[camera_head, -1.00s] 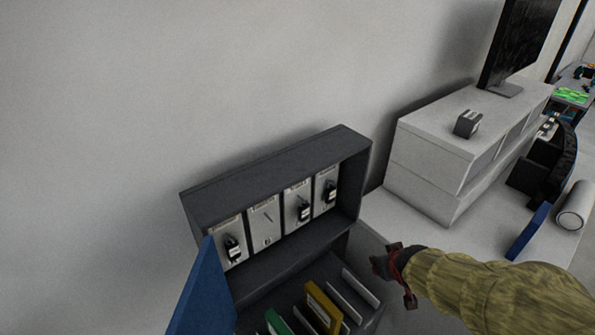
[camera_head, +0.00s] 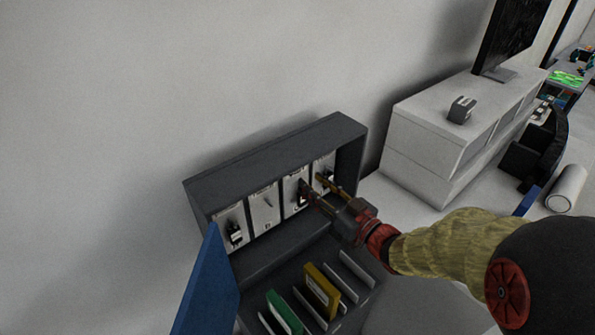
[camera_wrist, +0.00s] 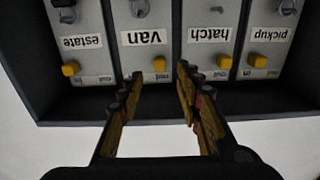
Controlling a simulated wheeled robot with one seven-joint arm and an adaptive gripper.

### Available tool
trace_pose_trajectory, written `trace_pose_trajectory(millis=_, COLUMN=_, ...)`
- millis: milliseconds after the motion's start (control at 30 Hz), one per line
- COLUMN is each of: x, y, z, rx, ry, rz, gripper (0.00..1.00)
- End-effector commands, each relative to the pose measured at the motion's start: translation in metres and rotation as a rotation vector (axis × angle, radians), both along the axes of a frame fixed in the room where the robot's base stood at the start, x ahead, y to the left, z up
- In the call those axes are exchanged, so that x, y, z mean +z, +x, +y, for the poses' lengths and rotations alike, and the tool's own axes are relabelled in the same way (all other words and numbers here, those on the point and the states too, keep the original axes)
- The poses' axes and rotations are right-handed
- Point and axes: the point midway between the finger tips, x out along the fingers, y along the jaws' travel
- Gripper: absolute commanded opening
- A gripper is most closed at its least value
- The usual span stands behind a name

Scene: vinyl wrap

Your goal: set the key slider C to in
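A dark key cabinet (camera_head: 215,197) holds pale panels in a row, with hanging black key fobs on some. In the wrist view the labels read upside down: estate, van, hatch and pickup. Each panel has a yellow slider knob: estate (camera_wrist: 70,68), van (camera_wrist: 159,64), hatch (camera_wrist: 225,63) and pickup (camera_wrist: 254,60). The van and hatch knobs sit toward the right of their panels, the others toward the left.
The blue cabinet door (camera_head: 207,285) stands open on the left. Below the panels, a slotted rack holds a yellow card (camera_head: 322,290) and a green card (camera_head: 284,312). A white low unit (camera_head: 432,150) with a screen (camera_head: 515,40) stands to the right.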

Motion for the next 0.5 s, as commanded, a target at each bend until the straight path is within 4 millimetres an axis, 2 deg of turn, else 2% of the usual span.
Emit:
trace_pose_trajectory(millis=300, x=0.000, y=0.038, z=0.027, rx=0.002, ry=0.000, rz=0.002, gripper=0.35)
trace_pose_trajectory(millis=500, x=0.000, y=0.056, z=0.038, rx=-0.001, ry=-0.002, rz=0.002, gripper=0.35)
